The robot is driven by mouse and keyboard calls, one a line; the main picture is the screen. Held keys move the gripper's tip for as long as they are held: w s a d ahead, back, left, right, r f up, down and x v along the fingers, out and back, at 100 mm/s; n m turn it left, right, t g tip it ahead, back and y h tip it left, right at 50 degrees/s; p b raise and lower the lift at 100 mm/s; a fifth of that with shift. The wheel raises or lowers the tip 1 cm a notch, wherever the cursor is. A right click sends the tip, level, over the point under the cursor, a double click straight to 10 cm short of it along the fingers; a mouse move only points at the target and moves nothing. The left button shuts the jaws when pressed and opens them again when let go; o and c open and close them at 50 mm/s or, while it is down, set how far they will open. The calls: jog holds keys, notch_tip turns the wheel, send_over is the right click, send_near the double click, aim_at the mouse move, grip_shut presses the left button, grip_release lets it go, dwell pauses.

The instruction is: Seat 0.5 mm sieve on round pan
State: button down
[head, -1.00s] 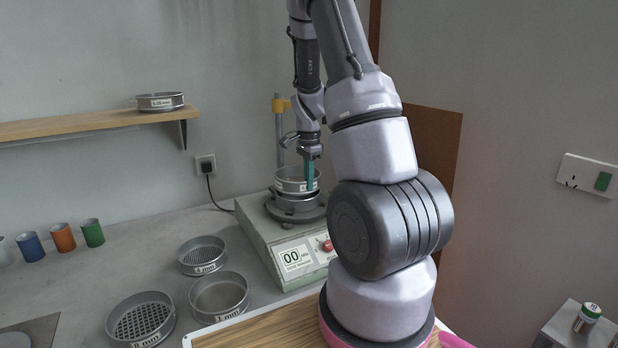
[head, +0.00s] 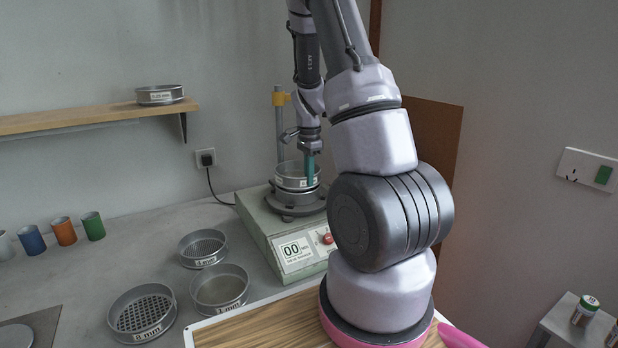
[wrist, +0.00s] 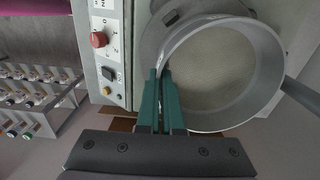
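My gripper (head: 311,166) has teal fingers, which also show in the wrist view (wrist: 160,95). They are shut on the near rim of a metal sieve (head: 290,182). In the wrist view the sieve (wrist: 275,60) is seen from above, with a fine pale mesh. Its label is too small to read. The sieve is roughly level over the round pan (head: 297,198) on the shaker (head: 275,235). The pan is mostly hidden under it. I cannot tell whether the sieve rests fully on the pan or a small gap is left.
Sieves marked 4 mm (head: 202,262), 1 mm (head: 205,305) and 8 mm (head: 122,330) lie on the bench left of the shaker. Another sieve (head: 160,94) sits on the wall shelf (head: 90,120). Several coloured cups stand far left.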

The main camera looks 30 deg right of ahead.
jog(key=shift+f, duration=0.55)
dwell(0.4)
jog(key=c, duration=1)
grip_release()
notch_tip(320, 180, up, 11)
jog(key=shift+f, duration=0.1)
